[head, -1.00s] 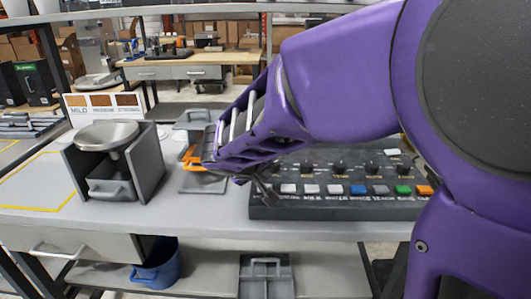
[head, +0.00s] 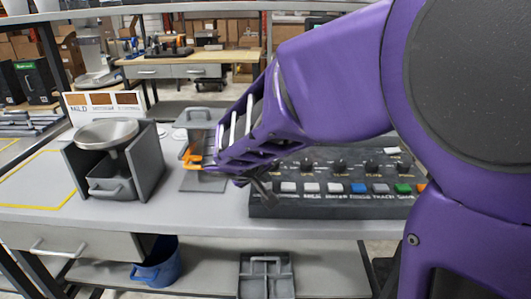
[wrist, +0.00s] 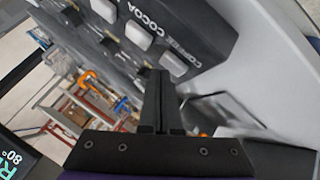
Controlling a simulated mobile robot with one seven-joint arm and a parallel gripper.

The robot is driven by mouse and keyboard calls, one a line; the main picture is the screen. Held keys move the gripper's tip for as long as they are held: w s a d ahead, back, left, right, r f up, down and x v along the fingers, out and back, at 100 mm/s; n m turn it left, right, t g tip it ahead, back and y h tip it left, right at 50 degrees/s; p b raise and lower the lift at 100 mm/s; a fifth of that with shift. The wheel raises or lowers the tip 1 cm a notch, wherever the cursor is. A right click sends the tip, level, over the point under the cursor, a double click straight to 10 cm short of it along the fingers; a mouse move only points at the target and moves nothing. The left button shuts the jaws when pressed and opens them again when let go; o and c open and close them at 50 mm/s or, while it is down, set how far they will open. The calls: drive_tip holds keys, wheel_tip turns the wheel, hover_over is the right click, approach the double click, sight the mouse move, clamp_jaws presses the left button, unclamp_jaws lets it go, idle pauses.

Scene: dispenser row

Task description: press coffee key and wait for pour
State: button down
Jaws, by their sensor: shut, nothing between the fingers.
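A dark control panel (head: 335,208) with knobs and a row of coloured keys stands on the bench at the right. My gripper (head: 268,194) is at the panel's left end, fingers shut and empty, pointing down. In the wrist view the gripper's fingers (wrist: 158,78) lie close to the pale key (wrist: 175,64) beside the word COFFEE. I cannot tell whether they touch it. Another pale key (wrist: 138,35) sits beside the word COCOA. In the head view my gripper and wrist hide part of the panel's left end. No pour is visible.
A grey stand with a round metal pan (head: 106,133) is on the bench at the left. A grey tray unit with an orange part (head: 192,158) is behind my wrist. A blue bin (head: 155,265) is on the lower shelf. The bench front is clear.

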drive_tip(key=shift+f, duration=0.45)
idle(0.7)
drive_tip(key=shift+r+p, duration=0.4)
drive_tip(key=shift+r, duration=0.5)
drive_tip(key=shift+r, duration=0.1)
drive_tip(key=shift+r+p, duration=1.4)
drive_tip(key=shift+r, duration=1)
